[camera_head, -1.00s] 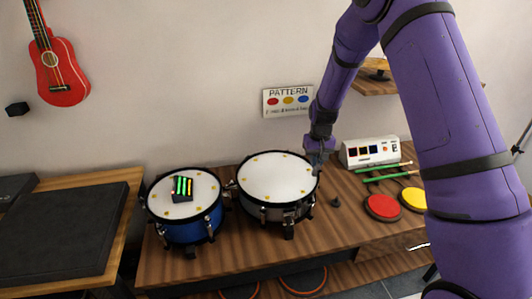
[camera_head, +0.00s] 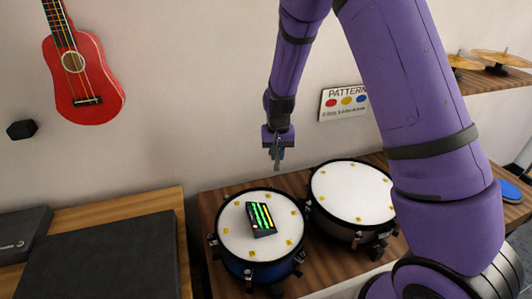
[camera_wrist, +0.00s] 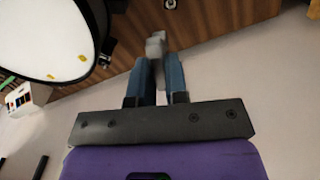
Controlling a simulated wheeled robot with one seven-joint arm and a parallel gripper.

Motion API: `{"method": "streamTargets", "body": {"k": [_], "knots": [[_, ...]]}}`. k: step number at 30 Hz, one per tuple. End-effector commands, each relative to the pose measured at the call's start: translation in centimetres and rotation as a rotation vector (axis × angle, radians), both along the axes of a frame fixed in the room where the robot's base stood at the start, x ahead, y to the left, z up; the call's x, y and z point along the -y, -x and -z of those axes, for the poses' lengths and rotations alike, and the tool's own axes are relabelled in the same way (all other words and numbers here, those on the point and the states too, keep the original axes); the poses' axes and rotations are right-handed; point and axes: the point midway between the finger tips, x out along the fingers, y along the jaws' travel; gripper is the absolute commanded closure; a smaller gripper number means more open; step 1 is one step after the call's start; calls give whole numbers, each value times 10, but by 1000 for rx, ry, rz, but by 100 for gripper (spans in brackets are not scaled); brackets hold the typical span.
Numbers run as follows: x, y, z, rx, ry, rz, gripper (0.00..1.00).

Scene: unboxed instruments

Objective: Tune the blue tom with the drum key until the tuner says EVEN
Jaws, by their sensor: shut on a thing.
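The blue tom (camera_head: 262,274) stands on the wooden bench at lower centre in the head view, its white head ringed with small yellow marks. The tuner (camera_head: 261,219), a small black box with green and yellowish bars, lies on that head; I cannot read a word on it. My gripper (camera_head: 278,158) hangs above and behind the blue tom, clear of both drums. In the wrist view its blue fingers (camera_wrist: 157,75) are shut on a grey thing (camera_wrist: 155,46), likely the drum key, blurred and partly hidden between them.
A dark case (camera_head: 110,262) lies on the table at left. A red ukulele (camera_head: 84,78) and a PATTERN sign (camera_head: 343,102) hang on the wall. My arm hides the bench's right part.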

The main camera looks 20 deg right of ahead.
Motion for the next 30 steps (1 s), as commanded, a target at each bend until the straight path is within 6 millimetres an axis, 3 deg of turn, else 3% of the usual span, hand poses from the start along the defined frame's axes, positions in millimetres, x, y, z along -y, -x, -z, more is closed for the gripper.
{"method": "streamTargets", "body": {"k": [4,11,30], "knots": [[-9,14,-2,0,1,55,100],[-9,14,5,0,0,61,100],[-9,14,48,-1,0,60,100]]}}
